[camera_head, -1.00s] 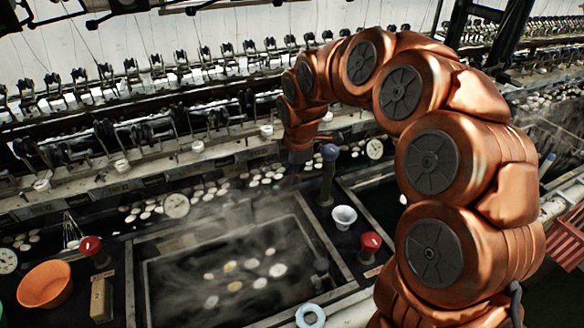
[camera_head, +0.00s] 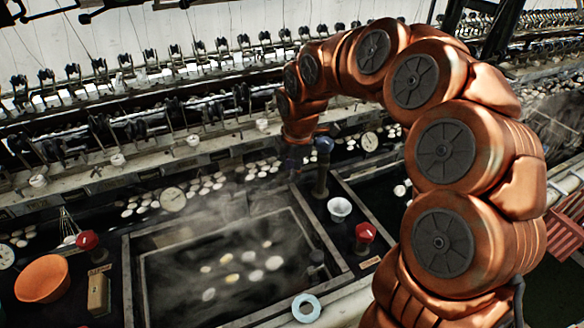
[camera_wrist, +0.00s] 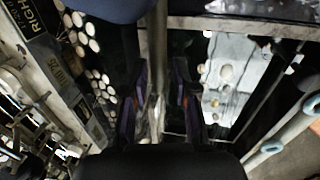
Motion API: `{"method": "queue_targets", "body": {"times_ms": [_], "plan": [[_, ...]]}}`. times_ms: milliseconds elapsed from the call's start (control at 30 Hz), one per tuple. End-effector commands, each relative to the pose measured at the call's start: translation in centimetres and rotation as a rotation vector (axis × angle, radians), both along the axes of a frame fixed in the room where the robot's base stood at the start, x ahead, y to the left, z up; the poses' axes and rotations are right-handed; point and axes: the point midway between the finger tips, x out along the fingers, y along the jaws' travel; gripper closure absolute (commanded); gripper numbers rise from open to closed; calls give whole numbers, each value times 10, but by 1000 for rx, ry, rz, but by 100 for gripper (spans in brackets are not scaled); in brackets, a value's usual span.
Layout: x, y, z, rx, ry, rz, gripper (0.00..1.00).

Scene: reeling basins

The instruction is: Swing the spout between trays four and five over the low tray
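The spout post (camera_head: 320,183) is a dark upright pipe with a blue knob, standing between the steaming basin and a darker basin at right. In the wrist view the pipe (camera_wrist: 156,60) runs down between my gripper's fingers, and a blue round shape (camera_wrist: 112,8) fills the top edge. My gripper (camera_wrist: 160,95) is open, with a finger on each side of the pipe; contact is unclear. In the head view my gripper (camera_head: 296,165) is just left of the post. The steaming basin (camera_head: 137,285) holds several pale cocoons. I cannot tell which tray is the low one.
A white cup (camera_head: 339,208) and red knob (camera_head: 365,232) stand right of the basin. A pale blue ring (camera_head: 306,307) lies at the front edge. An orange bowl (camera_head: 42,279) and another red knob (camera_head: 88,240) are at left. Reeling machinery (camera_head: 190,120) runs behind.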

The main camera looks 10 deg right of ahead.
Motion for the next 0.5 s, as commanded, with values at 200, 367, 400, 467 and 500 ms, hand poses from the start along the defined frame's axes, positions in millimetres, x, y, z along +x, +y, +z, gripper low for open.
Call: {"method": "queue_targets", "body": {"times_ms": [200,367,400,467,500], "plan": [[0,0,-1,1,1,-1,57],[0,0,-1,1,1,-1,57],[0,0,0,1,0,-2,57],[0,0,2,1,0,-2,57],[-1,0,5,1,0,-2,57]]}}
